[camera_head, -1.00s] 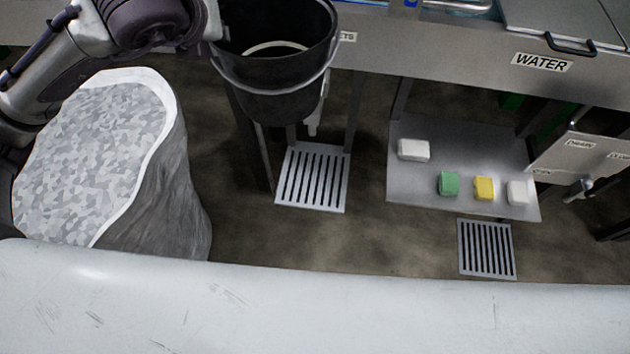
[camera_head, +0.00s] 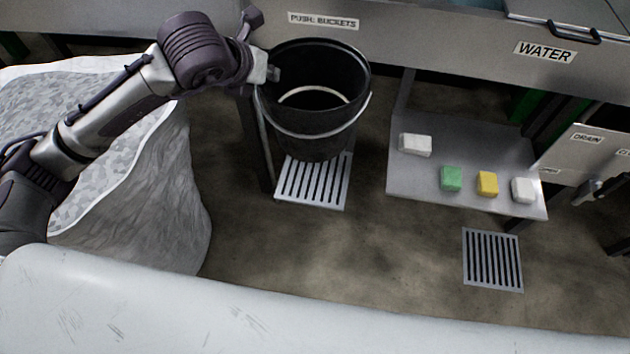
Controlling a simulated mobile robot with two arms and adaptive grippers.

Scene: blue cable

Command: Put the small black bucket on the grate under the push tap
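The small black bucket (camera_head: 320,125) hangs upright in the upper middle of the head view, with a pale handle across its front. My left gripper (camera_head: 268,73) is at the bucket's left rim and appears shut on it. The slotted grate (camera_head: 312,185) lies on the floor below; the bucket covers its far part. I cannot tell whether the bucket's base touches the grate. The push tap is hidden behind the bucket, under the label "PUSH: BUCKETS" (camera_head: 323,21). My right gripper is not in view.
A large ice-filled sack or bin (camera_head: 160,200) stands at left. A metal shelf (camera_head: 430,195) at right holds white, green and yellow blocks. A second grate (camera_head: 492,260) lies at lower right. A dark post stands left of the bucket; floor between the grates is clear.

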